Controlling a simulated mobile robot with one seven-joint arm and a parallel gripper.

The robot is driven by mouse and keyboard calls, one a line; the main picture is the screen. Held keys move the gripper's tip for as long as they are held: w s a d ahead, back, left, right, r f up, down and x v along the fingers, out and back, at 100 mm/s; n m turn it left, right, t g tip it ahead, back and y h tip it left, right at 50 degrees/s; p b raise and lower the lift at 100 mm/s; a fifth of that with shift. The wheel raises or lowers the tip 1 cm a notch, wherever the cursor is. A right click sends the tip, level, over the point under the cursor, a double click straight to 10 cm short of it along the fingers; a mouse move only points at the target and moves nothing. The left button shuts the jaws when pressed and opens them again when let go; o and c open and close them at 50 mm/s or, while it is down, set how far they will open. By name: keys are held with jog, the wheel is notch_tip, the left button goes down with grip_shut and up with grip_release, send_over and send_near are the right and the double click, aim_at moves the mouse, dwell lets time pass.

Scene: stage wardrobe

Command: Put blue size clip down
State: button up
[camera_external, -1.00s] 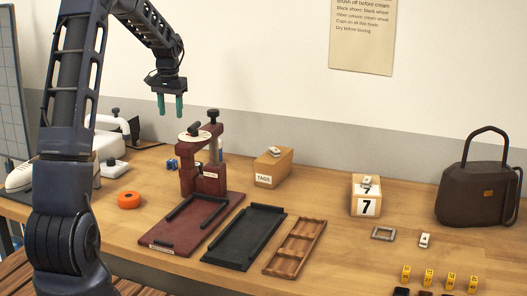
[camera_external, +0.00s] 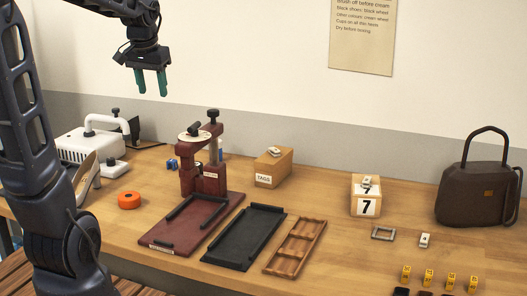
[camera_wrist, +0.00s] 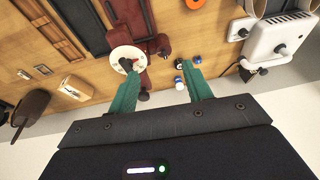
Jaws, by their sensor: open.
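My gripper (camera_external: 152,88) is open and empty, high above the back left of the table. Its two green fingers stand apart in the wrist view (camera_wrist: 157,75). A small blue piece (camera_external: 172,164) sits on the table left of the dark red press; I cannot tell for sure whether it is the blue size clip. In the wrist view several small blue, black and white pieces (camera_wrist: 179,83) lie near the right finger, too small to name. The gripper touches none of them.
The dark red press (camera_external: 200,180) stands at centre-left, with a black tray (camera_external: 232,258) and a wooden divided tray (camera_external: 272,266) beside it. An orange roll (camera_external: 129,200), a TAGS box (camera_external: 262,172), a number 7 block (camera_external: 360,206), a brown bag (camera_external: 470,195) and several yellow clips (camera_external: 428,279) are around.

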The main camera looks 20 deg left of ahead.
jog(key=s+d+f, duration=0.1)
jog(key=s+d, duration=0.1)
jog(key=s, duration=0.7)
jog(key=s+d+f+t, duration=0.1)
jog(key=s+f, duration=0.1)
jog(key=s, duration=0.7)
jog(key=shift+s+d+t+h, duration=0.3)
jog(key=shift+d, duration=0.1)
